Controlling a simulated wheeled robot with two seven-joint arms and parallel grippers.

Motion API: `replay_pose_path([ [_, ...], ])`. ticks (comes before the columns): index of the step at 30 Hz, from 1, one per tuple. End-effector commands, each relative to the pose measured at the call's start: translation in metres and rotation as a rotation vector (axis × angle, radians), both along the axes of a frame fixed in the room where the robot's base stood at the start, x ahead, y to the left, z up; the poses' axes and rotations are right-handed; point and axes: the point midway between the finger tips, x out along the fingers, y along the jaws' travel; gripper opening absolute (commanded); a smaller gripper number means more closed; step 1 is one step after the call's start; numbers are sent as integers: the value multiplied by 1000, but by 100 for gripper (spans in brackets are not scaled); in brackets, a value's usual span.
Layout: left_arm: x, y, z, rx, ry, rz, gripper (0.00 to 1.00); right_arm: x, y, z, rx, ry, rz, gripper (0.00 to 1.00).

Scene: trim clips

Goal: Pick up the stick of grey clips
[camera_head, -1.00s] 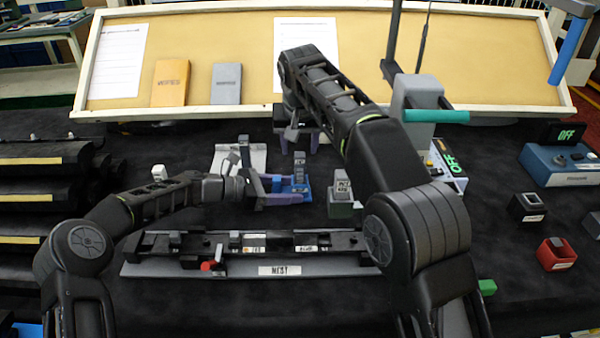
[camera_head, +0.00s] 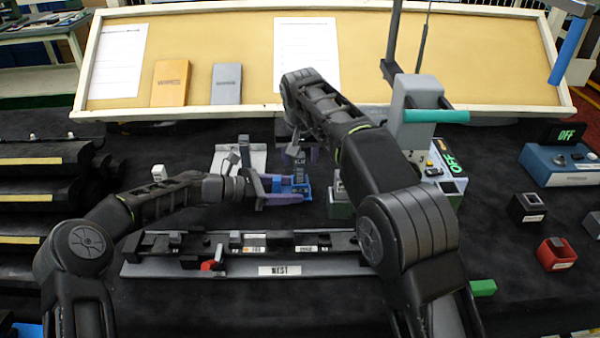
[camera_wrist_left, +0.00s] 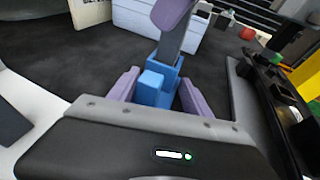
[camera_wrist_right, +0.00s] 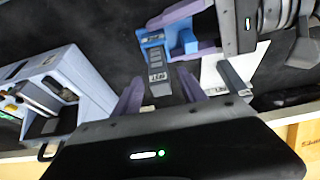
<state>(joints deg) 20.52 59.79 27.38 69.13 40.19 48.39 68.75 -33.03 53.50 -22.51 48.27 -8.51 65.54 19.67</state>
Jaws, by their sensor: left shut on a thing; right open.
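The stick of grey clips (camera_head: 300,168) stands upright in a blue holder (camera_head: 300,192), near the middle of the table. My left gripper (camera_head: 275,190) is shut on the blue holder, with its purple fingers on either side; the left wrist view shows the holder (camera_wrist_left: 155,88) between them and the grey stick (camera_wrist_left: 172,42) rising behind. My right gripper (camera_head: 301,153) is open just above the stick's top. In the right wrist view the stick (camera_wrist_right: 159,82) lies between the open purple fingers (camera_wrist_right: 160,92), with a gap on both sides.
A long black rail on a grey plate marked NEST (camera_head: 280,270) lies in front. A white plate (camera_head: 225,160) is left of the holder. A green-and-grey block (camera_head: 338,205) is partly hidden by my right arm. A grey press with a teal handle (camera_head: 435,116) stands at right.

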Motion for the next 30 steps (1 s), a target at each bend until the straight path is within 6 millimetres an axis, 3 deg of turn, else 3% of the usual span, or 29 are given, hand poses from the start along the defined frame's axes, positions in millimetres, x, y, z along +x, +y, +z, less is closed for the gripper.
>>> replay_pose_path([
  [2, -1, 1, -5, 6, 6, 1, 35, 0, 0, 0, 0, 0, 0, 47],
  [19, -1, 1, -5, 5, 7, 1, 35, 0, 0, 0, 0, 0, 0, 1],
  [30, -1, 1, -5, 5, 7, 1, 35, 0, 0, 0, 0, 0, 0, 0],
])
